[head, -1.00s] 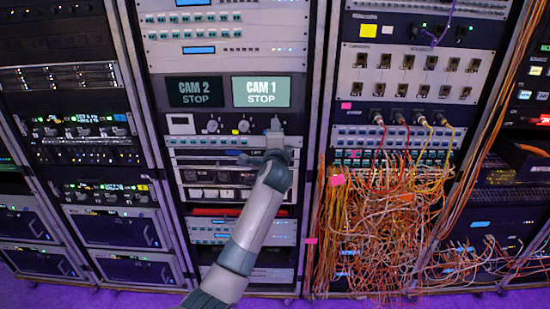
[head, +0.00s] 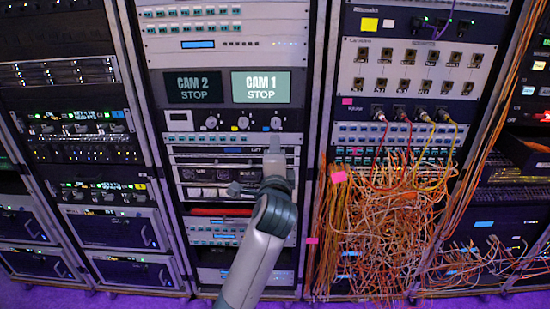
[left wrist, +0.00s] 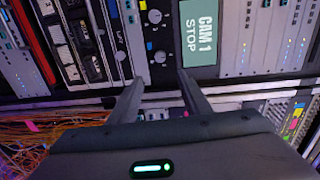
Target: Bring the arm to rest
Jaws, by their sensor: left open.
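My left arm rises from the bottom middle of the head view. Its gripper (head: 275,145) is in front of the middle rack, just below the rightmost knob (head: 277,123) of the knob panel. In the left wrist view the two fingers of the gripper (left wrist: 158,80) are spread with nothing between them. A knob (left wrist: 159,57) shows beyond the gap between the fingertips and looks clear of them. The CAM 1 screen (head: 261,89) is lit pale green and reads STOP. The CAM 2 screen (head: 195,90) is dark and reads STOP. My right gripper is not in view.
The middle rack's lower units (head: 215,193) stand behind my forearm. A dense tangle of orange and white cables (head: 380,225) hangs from the rack on the right. Another rack (head: 95,185) stands at the left. Purple floor (head: 90,298) shows along the bottom.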

